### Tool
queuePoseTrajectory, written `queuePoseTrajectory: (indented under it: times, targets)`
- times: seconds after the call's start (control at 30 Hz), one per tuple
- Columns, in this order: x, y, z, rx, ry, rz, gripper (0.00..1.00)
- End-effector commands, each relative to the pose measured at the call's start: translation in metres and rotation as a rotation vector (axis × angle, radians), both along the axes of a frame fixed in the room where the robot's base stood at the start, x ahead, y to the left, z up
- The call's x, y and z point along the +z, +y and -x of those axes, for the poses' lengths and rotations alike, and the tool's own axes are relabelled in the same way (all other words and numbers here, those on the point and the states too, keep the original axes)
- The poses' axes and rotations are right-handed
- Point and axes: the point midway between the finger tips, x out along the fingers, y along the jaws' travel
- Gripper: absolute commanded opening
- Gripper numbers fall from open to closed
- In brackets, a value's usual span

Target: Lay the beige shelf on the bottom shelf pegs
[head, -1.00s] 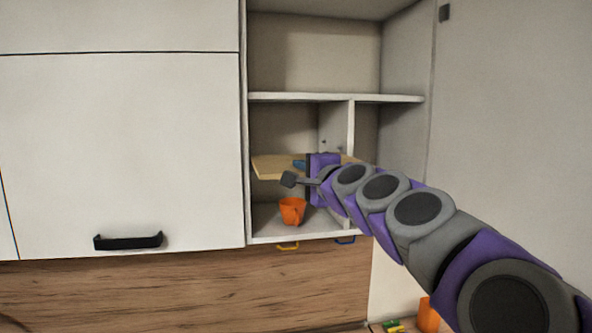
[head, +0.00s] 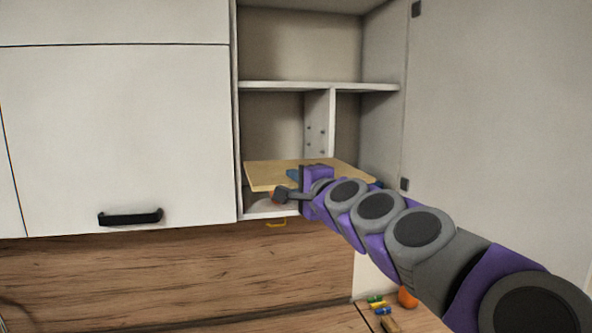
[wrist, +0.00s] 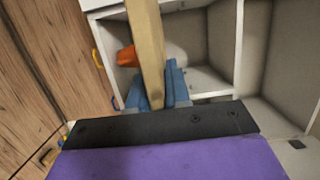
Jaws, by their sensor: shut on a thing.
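The beige shelf (head: 275,173) is a flat board at the front of the cabinet's lower left compartment, roughly level in the head view. My gripper (head: 297,176) is shut on its front edge. In the wrist view the beige shelf (wrist: 146,45) shows edge-on between the blue fingertips of my gripper (wrist: 154,88). Small dark peg spots (head: 322,132) show on the divider above the board. Whether the board touches any pegs is hidden. The lower pegs are hidden behind the board and my arm.
An orange mug (wrist: 127,56) stands on the cabinet floor beside the board in the wrist view. A white divider (head: 332,120) bounds the compartment on the right. The closed white door (head: 120,130) is at left. Yellow hooks (head: 277,224) hang below. A counter at lower right holds small items.

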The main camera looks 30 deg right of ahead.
Motion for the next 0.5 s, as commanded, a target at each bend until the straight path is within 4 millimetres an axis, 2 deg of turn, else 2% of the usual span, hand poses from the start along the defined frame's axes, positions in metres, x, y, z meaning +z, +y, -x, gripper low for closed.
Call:
queuePoseTrajectory:
  times: [0.03,0.13,0.5]
  targets:
    - [-0.015,0.002,-0.004,-0.002,0.001,0.001,0.0]
    - [-0.03,0.005,-0.009,-0.008,-0.001,0.004,0.0]
    - [-0.034,0.004,-0.022,-0.014,-0.003,0.008,0.0]
